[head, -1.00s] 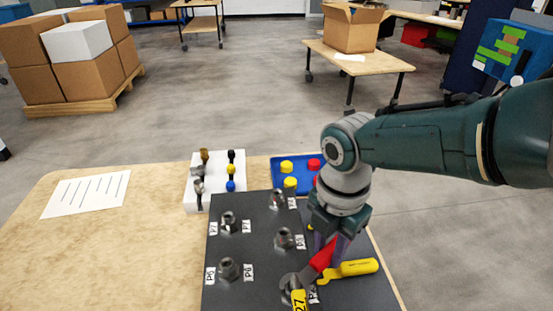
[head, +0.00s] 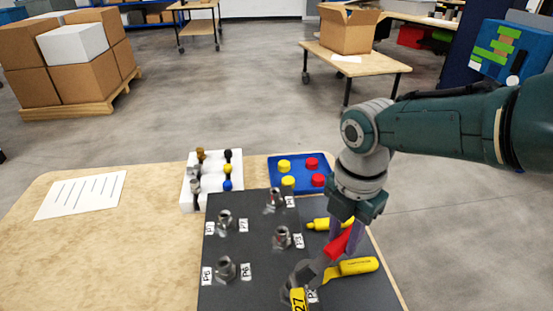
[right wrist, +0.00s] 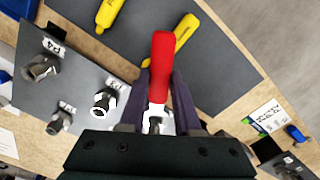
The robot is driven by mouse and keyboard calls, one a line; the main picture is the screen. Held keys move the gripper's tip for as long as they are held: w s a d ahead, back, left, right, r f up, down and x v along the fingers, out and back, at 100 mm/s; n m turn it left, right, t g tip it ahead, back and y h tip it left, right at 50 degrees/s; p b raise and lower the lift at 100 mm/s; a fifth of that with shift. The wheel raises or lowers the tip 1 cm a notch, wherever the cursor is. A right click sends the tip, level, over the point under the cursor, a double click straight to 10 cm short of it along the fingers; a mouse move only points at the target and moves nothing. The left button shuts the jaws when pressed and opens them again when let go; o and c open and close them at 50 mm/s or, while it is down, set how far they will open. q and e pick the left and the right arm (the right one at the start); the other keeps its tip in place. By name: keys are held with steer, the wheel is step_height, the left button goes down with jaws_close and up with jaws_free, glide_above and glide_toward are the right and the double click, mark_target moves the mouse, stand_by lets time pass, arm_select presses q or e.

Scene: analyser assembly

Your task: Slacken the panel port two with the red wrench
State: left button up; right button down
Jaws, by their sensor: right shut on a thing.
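The red wrench (head: 337,247) is held by my right gripper (head: 345,235) at the right side of the dark panel (head: 250,255). Its grey head (head: 303,272) is at a fitting near the panel's front edge. Whether the jaws sit fully around that fitting cannot be told. A label (head: 313,296) beside it is partly hidden, and a yellow tag reading 27 (head: 298,300) covers part of the fitting. In the right wrist view the red handle (right wrist: 164,58) lies between the fingers, which are shut on it. My left gripper is not in view.
Other metal fittings (head: 282,238) stand up from the panel. Behind it are a blue tray (head: 285,190) with red and yellow caps and a white rack (head: 213,158). The table's left side holds only a paper sheet.

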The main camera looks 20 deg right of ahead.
steer(key=shift+w+d, duration=0.25)
steer(key=shift+d, duration=0.3)
steer(key=shift+r, duration=0.1)
steer(key=shift+s+d+r, duration=0.15)
steer(key=shift+d+r, duration=0.15)
steer(key=shift+d, duration=0.1)
step_height(320, 180, up, 8)
steer(key=d+p, duration=0.2)
steer(key=p, duration=0.6)
steer(key=shift+s+r, duration=0.15)
steer(key=shift+s, duration=0.1)
